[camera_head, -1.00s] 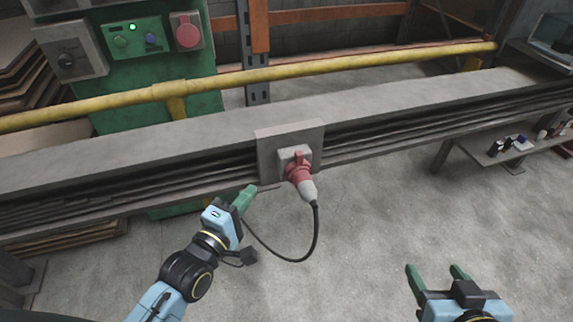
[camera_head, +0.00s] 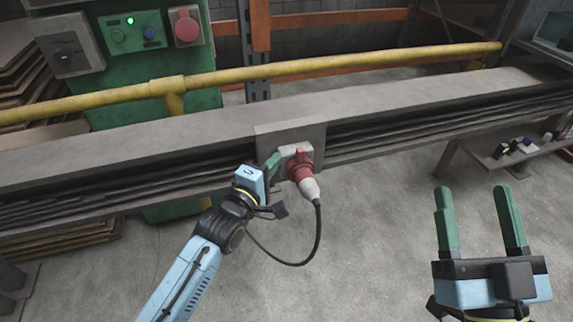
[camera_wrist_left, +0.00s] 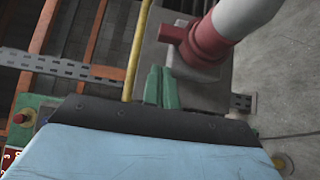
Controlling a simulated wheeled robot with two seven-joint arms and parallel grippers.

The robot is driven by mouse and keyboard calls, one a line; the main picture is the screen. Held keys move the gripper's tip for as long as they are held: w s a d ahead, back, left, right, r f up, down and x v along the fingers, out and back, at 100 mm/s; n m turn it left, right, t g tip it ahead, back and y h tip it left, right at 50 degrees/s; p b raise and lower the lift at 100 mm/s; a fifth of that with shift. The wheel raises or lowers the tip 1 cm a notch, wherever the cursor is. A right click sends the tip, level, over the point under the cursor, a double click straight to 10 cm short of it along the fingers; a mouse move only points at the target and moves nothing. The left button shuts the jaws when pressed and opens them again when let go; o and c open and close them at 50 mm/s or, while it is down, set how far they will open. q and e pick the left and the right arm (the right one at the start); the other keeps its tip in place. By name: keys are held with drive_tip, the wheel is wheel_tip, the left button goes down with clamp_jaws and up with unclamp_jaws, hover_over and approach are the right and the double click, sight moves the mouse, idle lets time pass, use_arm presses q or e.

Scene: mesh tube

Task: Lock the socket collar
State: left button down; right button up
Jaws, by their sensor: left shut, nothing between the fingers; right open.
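A red and white plug (camera_head: 302,173) sits in the wall socket box (camera_head: 297,150) on the grey rail, its red collar toward the box. In the left wrist view the red collar (camera_wrist_left: 200,45) with its side tab and the white plug body (camera_wrist_left: 245,14) show large at the upper right. My left gripper (camera_head: 275,161) is shut and empty, its green fingertips just left of the collar; whether they touch it I cannot tell. The fingers also show close together in the left wrist view (camera_wrist_left: 160,86). My right gripper (camera_head: 480,215) is open and empty at the lower right, well away from the plug.
A black cable (camera_head: 317,235) hangs from the plug and loops left below my left gripper. A yellow pipe (camera_head: 300,72) runs above the grey rail (camera_head: 120,150). A green control box (camera_head: 145,60) stands at the upper left.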

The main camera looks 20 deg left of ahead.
sight(300, 155)
use_arm(q)
drive_tip(key=shift+w+d+b, duration=0.3)
drive_tip(key=shift+w+d, duration=0.15)
drive_tip(key=shift+d, duration=0.25)
drive_tip(key=shift+w+d+b, duration=0.3)
drive_tip(key=shift+w+d, duration=0.1)
drive_tip(key=shift+d, duration=0.25)
use_arm(e)
drive_tip(key=shift+s+d+r+t+y, duration=0.1)
drive_tip(key=shift+s+r+t+y, duration=0.1)
drive_tip(key=shift+s+r+t, duration=0.35)
drive_tip(key=shift+s+d+r+t+y, duration=0.1)
drive_tip(key=shift+s+r+t+y, duration=0.2)
drive_tip(key=shift+t, duration=0.35)
drive_tip(key=shift+w, duration=0.1)
